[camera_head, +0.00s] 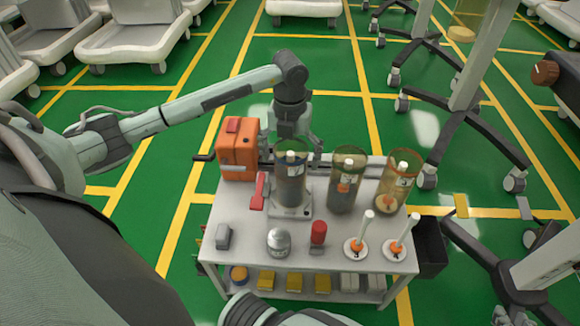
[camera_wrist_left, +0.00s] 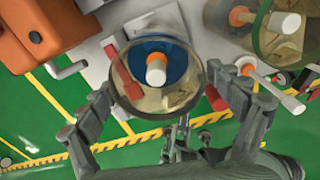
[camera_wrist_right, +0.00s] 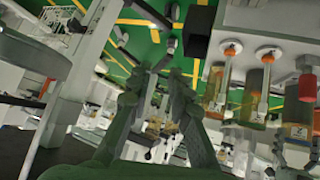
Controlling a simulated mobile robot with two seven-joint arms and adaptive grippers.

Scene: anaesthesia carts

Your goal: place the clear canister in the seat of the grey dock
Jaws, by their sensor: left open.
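The clear canister (camera_head: 291,182) stands upright at the back middle of the cart, on the pale grey dock (camera_head: 292,212). Its blue inside and white-and-orange top show from above in the left wrist view (camera_wrist_left: 180,95). I cannot tell whether its bottom is fully down in the seat, which is hidden under it. My left gripper (camera_head: 295,138) is behind the canister. Its fingers are spread on either side of the canister in the left wrist view (camera_wrist_left: 162,85), and they look apart from it. My right gripper (camera_wrist_right: 156,85) has its fingers apart, with nothing between them, away from the canister.
Two amber canisters (camera_head: 347,182) (camera_head: 397,182) stand to the right on the cart top (camera_head: 250,228). An orange box (camera_head: 238,150) and a red handle (camera_head: 259,191) are to the left. A metal jar (camera_head: 278,242), a red-capped vial (camera_head: 318,234) and two white-stemmed pieces (camera_head: 358,238) (camera_head: 400,238) stand in front.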

